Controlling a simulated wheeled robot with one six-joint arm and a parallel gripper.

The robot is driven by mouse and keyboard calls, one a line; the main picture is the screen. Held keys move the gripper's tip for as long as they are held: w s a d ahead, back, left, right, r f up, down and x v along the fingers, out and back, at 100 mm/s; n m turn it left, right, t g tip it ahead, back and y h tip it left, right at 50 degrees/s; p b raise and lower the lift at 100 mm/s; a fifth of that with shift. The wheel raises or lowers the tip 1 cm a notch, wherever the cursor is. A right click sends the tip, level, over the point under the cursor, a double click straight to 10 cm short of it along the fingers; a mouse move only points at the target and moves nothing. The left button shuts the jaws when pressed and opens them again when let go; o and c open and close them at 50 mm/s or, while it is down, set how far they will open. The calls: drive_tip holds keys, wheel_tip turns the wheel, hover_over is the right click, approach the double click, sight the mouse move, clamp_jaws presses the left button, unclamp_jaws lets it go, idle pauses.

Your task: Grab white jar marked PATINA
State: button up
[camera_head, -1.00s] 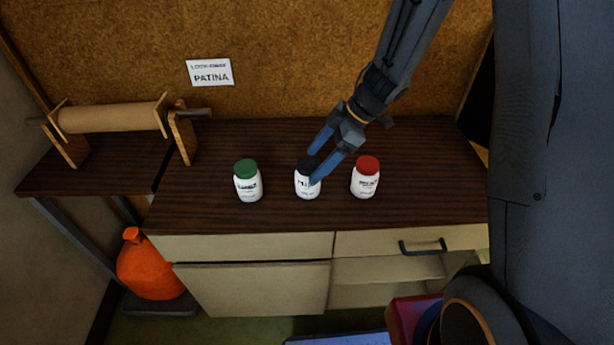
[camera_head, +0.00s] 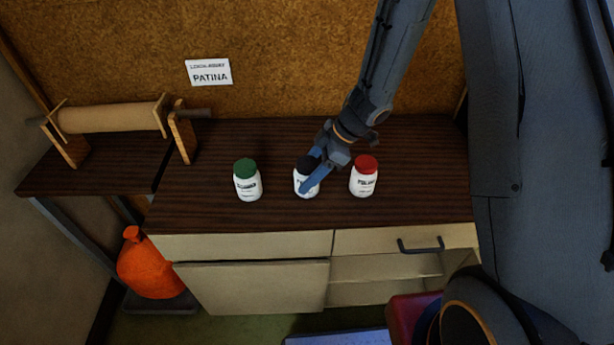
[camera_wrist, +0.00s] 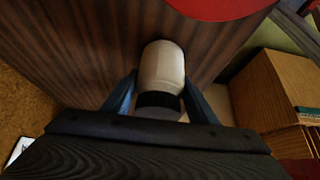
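Three white jars stand upright in a row on the dark wood counter (camera_head: 300,215): one with a green lid (camera_head: 247,185), one with a black lid (camera_head: 299,180) in the middle, and one with a red lid (camera_head: 364,182). Their labels are too small or blurred to read surely, and a finger covers part of the middle one. My gripper (camera_head: 308,180) is low at the black-lidded jar, with a finger on either side. In the wrist view this jar (camera_wrist: 162,66) sits between the open fingers (camera_wrist: 160,82), with narrow gaps showing.
A white card (camera_head: 209,72) reading PATINA is on the cork board. A paper roll (camera_head: 110,118) on a wooden holder stands at the left. An orange container (camera_head: 150,265) is below it. The counter in front of the jars is clear. The red-lidded jar is close to my gripper's right side.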

drive_tip(key=shift+c, duration=0.8)
